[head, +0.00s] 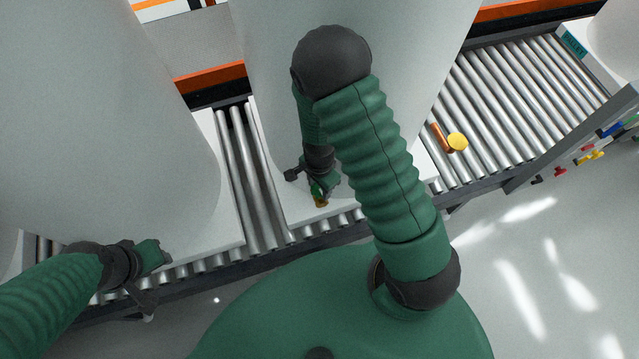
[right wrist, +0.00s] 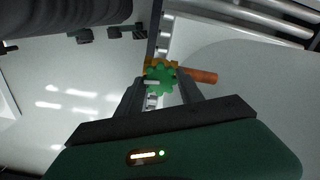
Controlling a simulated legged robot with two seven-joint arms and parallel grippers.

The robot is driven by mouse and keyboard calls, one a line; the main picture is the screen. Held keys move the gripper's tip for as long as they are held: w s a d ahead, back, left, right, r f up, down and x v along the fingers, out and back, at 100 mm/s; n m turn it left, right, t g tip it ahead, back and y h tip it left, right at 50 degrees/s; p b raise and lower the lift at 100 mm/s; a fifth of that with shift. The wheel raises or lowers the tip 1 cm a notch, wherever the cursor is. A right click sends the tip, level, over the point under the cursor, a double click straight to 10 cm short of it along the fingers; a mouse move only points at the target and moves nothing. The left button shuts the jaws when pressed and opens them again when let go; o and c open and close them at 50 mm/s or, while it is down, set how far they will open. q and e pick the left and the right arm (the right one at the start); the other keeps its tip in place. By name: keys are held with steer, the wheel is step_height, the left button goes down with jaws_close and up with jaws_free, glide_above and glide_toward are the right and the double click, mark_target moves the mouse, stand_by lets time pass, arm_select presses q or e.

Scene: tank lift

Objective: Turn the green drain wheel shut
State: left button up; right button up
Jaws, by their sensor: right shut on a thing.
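The green drain wheel (right wrist: 160,77) is a small toothed wheel in front of a brass-coloured valve with a copper-brown pipe stub to the right. In the right wrist view my right gripper (right wrist: 161,86) has one finger at each side of the wheel and is shut on it. In the head view my right gripper (head: 321,187) is low at the front of the middle white tank (head: 275,110), with a bit of green and brass between its fingers. My left gripper (head: 160,253) is at the lower left, beside the left tank's base; its jaws cannot be made out.
A roller conveyor (head: 252,185) runs under the white tanks. Several coloured fittings (head: 597,155) line the far right edge. The pale floor (head: 540,250) at right is clear.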

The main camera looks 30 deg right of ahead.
mark_target(319, 188)
steer(key=shift+m, duration=0.8)
steer(key=o, duration=1.4)
steer(key=shift+w, duration=0.1)
step_height(319, 188, up, 17)
steer(key=p, duration=0.3)
steer(key=shift+f, duration=0.15)
